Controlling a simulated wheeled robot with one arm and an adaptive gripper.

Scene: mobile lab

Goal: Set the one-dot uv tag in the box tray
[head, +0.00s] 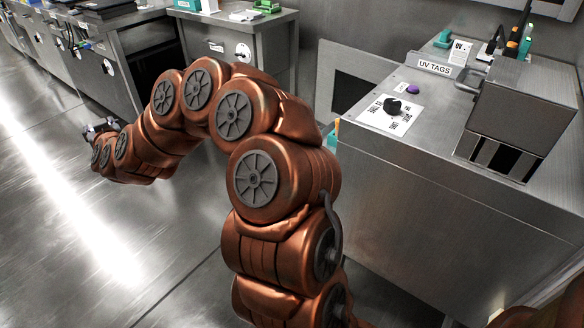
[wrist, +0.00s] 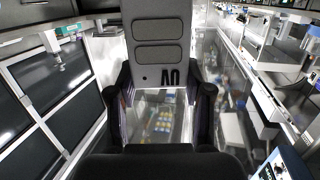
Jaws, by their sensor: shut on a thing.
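My gripper (wrist: 163,92) is shut on a grey, tag-like plate (wrist: 158,22), which stands up between its two dark fingers in the wrist view. The plate has two rounded panels and small dark marks near its lower end. In the head view my gripper (head: 99,129) is small at the far left, at the end of my outstretched arm, and the plate is hard to make out. I cannot identify the box tray in either view.
A steel counter on the right bears a "UV TAGS" sign (head: 435,68), a slotted steel holder (head: 522,112), a white card (head: 374,116) with a black knob and a purple button (head: 412,89). Other steel benches (head: 242,32) stand at the back. The floor (head: 60,230) at left is clear.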

